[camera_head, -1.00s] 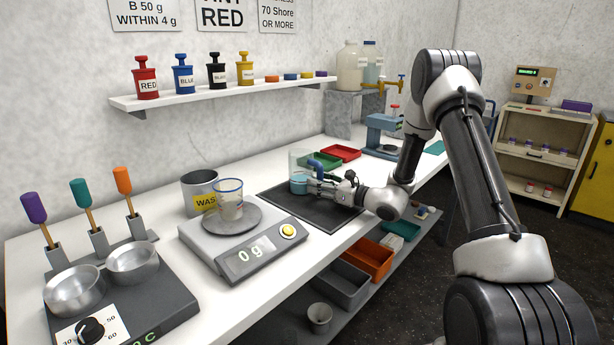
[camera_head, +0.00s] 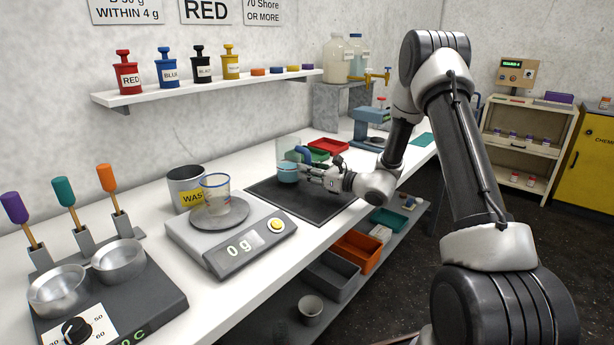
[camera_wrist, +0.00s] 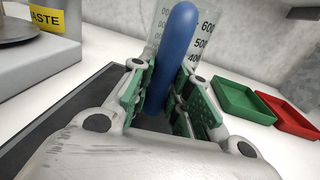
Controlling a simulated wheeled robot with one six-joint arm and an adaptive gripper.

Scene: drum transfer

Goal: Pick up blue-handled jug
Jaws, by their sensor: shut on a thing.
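The blue-handled jug (camera_head: 287,170) is a clear container with some pale blue content low down, over the dark mat (camera_head: 315,205) on the bench. In the wrist view its blue handle (camera_wrist: 174,55) stands between the green-padded fingers of my gripper (camera_wrist: 170,105), and the graduated wall (camera_wrist: 203,45) shows behind it. My gripper (camera_head: 316,172) is shut on the handle from the right side. The jug looks upright. I cannot tell whether its base touches the mat.
A scale (camera_head: 232,245) reading 0 g bears a clear beaker (camera_head: 216,195), left of the mat. A waste can (camera_head: 184,190) stands behind it. Green (camera_wrist: 243,100) and red (camera_wrist: 290,114) trays lie right of the jug. A shelf (camera_head: 215,88) with stamps is above.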

